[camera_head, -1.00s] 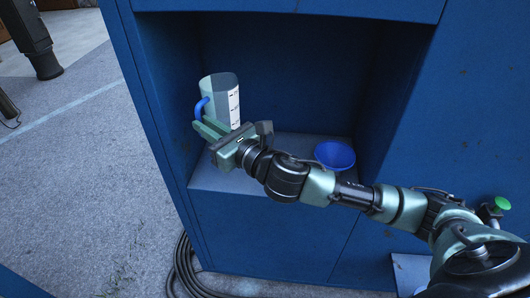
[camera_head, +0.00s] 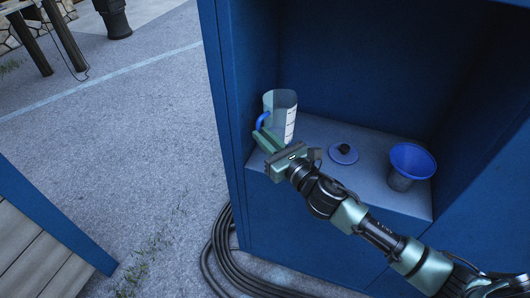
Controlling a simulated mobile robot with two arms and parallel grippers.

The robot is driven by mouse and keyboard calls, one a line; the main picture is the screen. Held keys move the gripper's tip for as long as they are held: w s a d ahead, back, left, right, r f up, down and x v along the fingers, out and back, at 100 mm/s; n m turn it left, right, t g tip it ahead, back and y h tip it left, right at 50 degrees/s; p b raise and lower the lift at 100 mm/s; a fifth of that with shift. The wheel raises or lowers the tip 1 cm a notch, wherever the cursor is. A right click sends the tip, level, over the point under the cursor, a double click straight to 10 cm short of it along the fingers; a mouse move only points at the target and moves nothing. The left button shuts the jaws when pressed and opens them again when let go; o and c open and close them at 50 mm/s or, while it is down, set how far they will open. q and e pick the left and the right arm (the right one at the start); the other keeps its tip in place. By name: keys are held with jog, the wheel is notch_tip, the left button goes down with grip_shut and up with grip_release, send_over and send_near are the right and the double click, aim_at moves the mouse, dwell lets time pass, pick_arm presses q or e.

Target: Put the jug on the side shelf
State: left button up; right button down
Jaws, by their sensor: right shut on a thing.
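The jug (camera_head: 285,118) is a pale clear jug with a white measuring scale and a blue handle (camera_head: 263,121). It is upright at the left end of the recess in the blue cabinet. My right gripper (camera_head: 267,141) is shut on it near the handle, with the arm coming in from the lower right. The gripper hides the jug's lower part, so I cannot tell whether it touches the recess floor (camera_head: 320,128). My left gripper is out of view. I cannot tell for sure which surface is the side shelf.
A blue funnel-topped cup (camera_head: 411,165) and a small round blue piece with a black knob (camera_head: 343,153) stand in the recess. A planked surface with a blue edge (camera_head: 60,222) is at lower left. A coiled black hose (camera_head: 225,262) lies by the cabinet.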

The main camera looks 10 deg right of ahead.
jog(key=shift+f+b, duration=0.55)
jog(key=shift+f, duration=1.75)
jog(key=shift+f, duration=0.2)
jog(key=c, duration=1.5)
grip_release()
jog(key=shift+o, duration=0.2)
jog(key=shift+r, duration=0.25)
jog(key=b+v, duration=0.2)
jog(key=v, duration=1)
